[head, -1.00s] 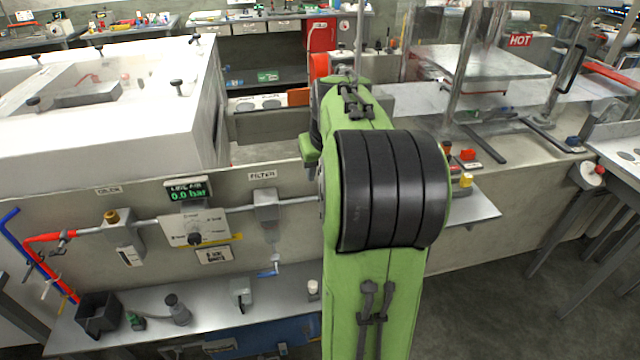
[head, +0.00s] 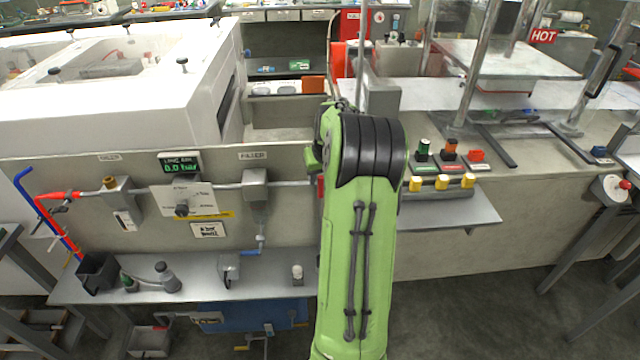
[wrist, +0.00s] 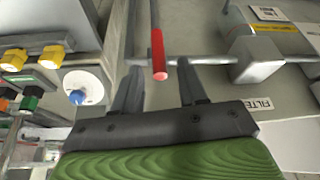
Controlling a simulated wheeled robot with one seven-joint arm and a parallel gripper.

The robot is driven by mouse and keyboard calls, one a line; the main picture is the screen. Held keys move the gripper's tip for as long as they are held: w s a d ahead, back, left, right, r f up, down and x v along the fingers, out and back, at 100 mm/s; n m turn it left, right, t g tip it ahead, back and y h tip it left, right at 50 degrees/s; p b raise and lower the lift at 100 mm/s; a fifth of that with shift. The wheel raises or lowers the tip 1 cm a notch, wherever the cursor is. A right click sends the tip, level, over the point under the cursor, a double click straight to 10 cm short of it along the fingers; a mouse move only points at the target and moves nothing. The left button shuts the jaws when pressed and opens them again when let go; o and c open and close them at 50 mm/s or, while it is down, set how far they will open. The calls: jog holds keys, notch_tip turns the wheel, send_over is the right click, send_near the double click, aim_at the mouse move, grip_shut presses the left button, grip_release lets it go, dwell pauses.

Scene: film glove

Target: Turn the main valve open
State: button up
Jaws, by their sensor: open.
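The valve lever (wrist: 157,52), a grey bar with a red grip, crosses the grey pipe (wrist: 210,60) at about a right angle in the wrist view. My gripper (wrist: 160,68) is open, with one finger on each side of the red grip's end in the picture. I see no contact, and cannot tell how deep the grip sits between the fingers. In the head view a small red patch (head: 320,186), probably this grip, shows beside my green arm, which hides my fingers and most of the valve. The line display (head: 180,163) seems to read 0.0 bar.
The filter block (head: 255,185) sits on the pipe left of my arm; it also shows in the wrist view (wrist: 262,55). A regulator panel (head: 185,200) is further left. A shelf (head: 200,275) with small parts runs below.

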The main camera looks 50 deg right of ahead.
aim_at(320, 181)
jog(key=x, duration=0.3)
jog(key=shift+w+d+f, duration=0.1)
jog(key=shift+w+f, duration=0.05)
jog(key=shift+f, duration=0.2)
grip_shut()
